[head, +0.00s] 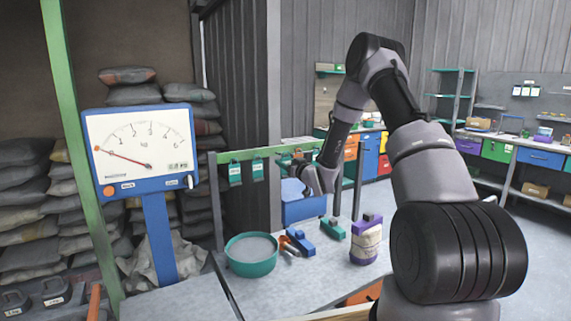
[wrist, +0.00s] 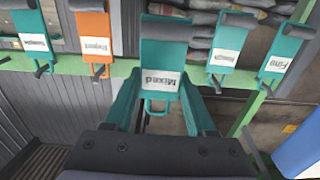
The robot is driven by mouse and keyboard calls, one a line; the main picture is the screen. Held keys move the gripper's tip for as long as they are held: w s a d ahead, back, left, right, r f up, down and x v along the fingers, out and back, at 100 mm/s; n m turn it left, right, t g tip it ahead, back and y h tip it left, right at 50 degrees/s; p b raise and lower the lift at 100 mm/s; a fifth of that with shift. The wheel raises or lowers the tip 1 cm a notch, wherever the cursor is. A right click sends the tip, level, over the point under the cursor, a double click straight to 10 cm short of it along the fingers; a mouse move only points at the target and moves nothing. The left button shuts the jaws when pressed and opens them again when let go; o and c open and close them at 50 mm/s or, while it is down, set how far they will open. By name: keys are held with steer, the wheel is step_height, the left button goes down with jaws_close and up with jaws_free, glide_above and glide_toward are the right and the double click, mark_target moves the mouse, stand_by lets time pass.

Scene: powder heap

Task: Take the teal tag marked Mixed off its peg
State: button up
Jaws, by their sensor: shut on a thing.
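The teal tag marked Mixed (wrist: 163,50) is in the upper middle of the wrist view, its white label upside down. My gripper (wrist: 161,88) is shut on this tag, with one teal finger on each side of its lower part. A dark bar crosses the tag's top end; I cannot tell whether the tag still hangs on its peg. In the head view my gripper (head: 294,166) is at the green rail (head: 240,155), and the Mixed tag there is not clearly visible.
Other tags hang alongside: an orange one (wrist: 95,42), a teal one (wrist: 36,45) and a teal one marked Fine (wrist: 281,55). Below the rail is a bench (head: 300,272) with a teal bowl of powder (head: 251,268). A blue dial scale (head: 143,150) stands left.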

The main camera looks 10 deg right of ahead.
steer(key=s, duration=0.1)
steer(key=s+d+r, duration=0.1)
steer(key=s, duration=0.1)
steer(key=s+r, duration=0.1)
steer(key=shift+s+d, duration=0.25)
steer(key=shift+s, duration=0.15)
stand_by(0.4)
